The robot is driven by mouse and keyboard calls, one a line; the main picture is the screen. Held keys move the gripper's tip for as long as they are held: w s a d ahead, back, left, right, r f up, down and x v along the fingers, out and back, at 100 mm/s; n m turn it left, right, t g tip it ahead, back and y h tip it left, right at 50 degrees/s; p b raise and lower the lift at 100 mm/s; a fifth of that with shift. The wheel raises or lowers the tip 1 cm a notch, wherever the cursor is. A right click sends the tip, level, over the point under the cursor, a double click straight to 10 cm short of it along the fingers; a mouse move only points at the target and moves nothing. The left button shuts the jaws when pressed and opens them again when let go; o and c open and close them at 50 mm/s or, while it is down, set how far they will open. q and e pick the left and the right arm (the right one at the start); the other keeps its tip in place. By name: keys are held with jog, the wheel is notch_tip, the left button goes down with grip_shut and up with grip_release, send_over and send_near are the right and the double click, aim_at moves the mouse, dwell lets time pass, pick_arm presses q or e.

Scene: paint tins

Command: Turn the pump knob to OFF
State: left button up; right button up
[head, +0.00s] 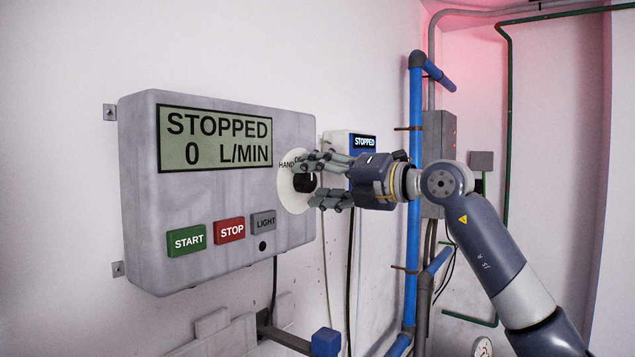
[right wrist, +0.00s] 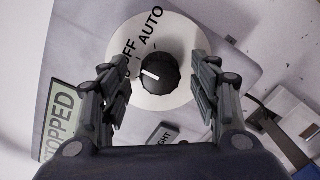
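The pump knob (head: 304,182) is a black round knob on a white dial at the right side of the grey control box. It also shows in the right wrist view (right wrist: 159,74), with its white mark pointing left. The dial (right wrist: 181,100) reads OFF and AUTO there; HAND reads in the head view. The mark lies near the OFF lettering, but I cannot tell whether it lines up. My right gripper (head: 322,181) is open, its fingers on either side of the knob with gaps in the right wrist view (right wrist: 160,88). My left gripper is not in view.
The box's display (head: 215,139) reads STOPPED, 0 L/MIN. Below are green START (head: 186,240), red STOP (head: 230,230) and grey LIGHT (head: 264,221) buttons. A small STOPPED unit (head: 364,142) is behind my gripper. A blue pipe (head: 414,120) runs up the wall.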

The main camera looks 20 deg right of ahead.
jog(key=v, duration=1.2)
